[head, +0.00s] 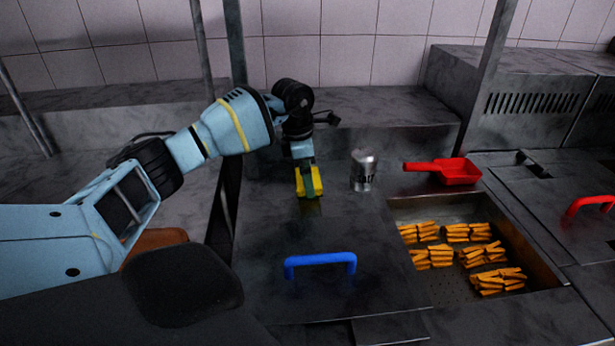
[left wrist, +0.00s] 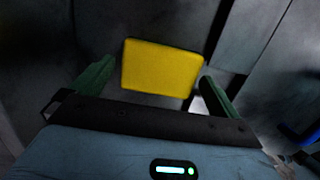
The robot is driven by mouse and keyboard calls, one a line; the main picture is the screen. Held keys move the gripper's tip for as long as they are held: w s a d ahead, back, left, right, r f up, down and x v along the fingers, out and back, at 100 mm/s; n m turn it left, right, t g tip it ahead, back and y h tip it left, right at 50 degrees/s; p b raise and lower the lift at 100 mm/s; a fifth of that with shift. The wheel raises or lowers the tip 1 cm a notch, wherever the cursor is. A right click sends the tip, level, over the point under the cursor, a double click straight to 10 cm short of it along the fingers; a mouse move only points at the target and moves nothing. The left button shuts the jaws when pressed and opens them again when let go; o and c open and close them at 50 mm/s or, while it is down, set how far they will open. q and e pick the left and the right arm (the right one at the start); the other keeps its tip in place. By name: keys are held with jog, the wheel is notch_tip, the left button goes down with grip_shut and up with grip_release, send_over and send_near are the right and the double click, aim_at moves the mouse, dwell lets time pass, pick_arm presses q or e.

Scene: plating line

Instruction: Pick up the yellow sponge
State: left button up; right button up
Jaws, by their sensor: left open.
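The yellow sponge (head: 300,182) is at the back of the counter in the head view, partly covered by a green finger of my left gripper (head: 309,180). In the left wrist view the sponge (left wrist: 160,68) is a plain yellow block between the two green fingers of the left gripper (left wrist: 155,73). The jaws are open, with a finger on each side of the sponge and a visible gap at the right one. Whether the fingertips reach down past its top cannot be told. My right gripper is not in view.
A metal shaker (head: 363,171) stands just right of the sponge. Further right are a red scoop (head: 457,171) and a sunken pan (head: 412,208) with several piles of fries. A lid with a blue handle (head: 320,260) lies in front. A dark upright post rises behind the gripper.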

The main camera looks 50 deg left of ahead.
pick_arm(q)
jog(key=shift+f, duration=0.35)
jog(key=shift+c, duration=0.3)
jog(key=c, duration=0.7)
jog(key=shift+c, duration=0.2)
jog(key=shift+r, duration=0.15)
jog(key=shift+r, duration=0.65)
notch_tip(320, 180, up, 2)
jog(key=shift+s+d, duration=0.15)
jog(key=s+d, duration=0.3)
jog(key=s, duration=0.1)
jog(key=s+d+r+b, duration=0.1)
jog(key=s+d, duration=0.2)
jog(key=s, duration=0.1)
jog(key=s+d, duration=0.4)
jog(key=shift+r, duration=0.2)
